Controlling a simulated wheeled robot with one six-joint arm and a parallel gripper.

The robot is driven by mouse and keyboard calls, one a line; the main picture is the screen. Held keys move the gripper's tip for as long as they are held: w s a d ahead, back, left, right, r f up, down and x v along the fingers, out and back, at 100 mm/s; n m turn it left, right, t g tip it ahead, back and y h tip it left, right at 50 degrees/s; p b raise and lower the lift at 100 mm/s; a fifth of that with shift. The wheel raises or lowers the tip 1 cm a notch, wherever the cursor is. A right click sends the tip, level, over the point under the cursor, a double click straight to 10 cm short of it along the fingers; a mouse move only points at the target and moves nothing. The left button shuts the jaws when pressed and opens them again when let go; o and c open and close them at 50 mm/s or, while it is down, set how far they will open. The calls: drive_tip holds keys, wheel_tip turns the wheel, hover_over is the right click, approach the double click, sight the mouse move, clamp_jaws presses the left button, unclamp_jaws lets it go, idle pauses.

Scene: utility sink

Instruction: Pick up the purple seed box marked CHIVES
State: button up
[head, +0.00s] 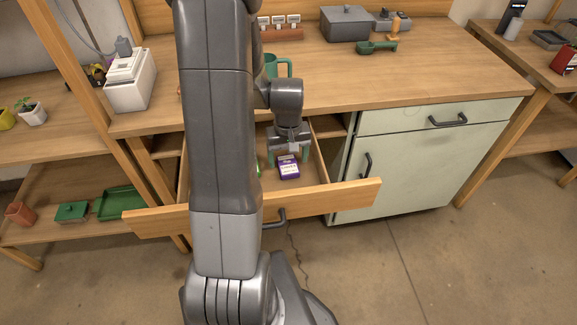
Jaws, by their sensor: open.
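A small purple box with a white label (289,171) lies in the open wooden drawer (345,192). Its label is too small to read for certain.
The wooden worktop (430,85) overhangs the drawer's back. On it are a green mug (284,67), a green scoop (376,47), a grey box (346,23) and a white device (130,80). A pale green cabinet (425,165) stands right of the drawer. The floor in front is clear.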

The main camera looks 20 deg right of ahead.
drive_tip(key=shift+a+f, duration=0.1)
drive_tip(key=shift+f, duration=0.65)
drive_tip(key=shift+c, duration=0.4)
drive_tip(key=c, duration=1)
drive_tip(key=shift+o, duration=0.2)
drive_tip(key=shift+r, duration=0.1)
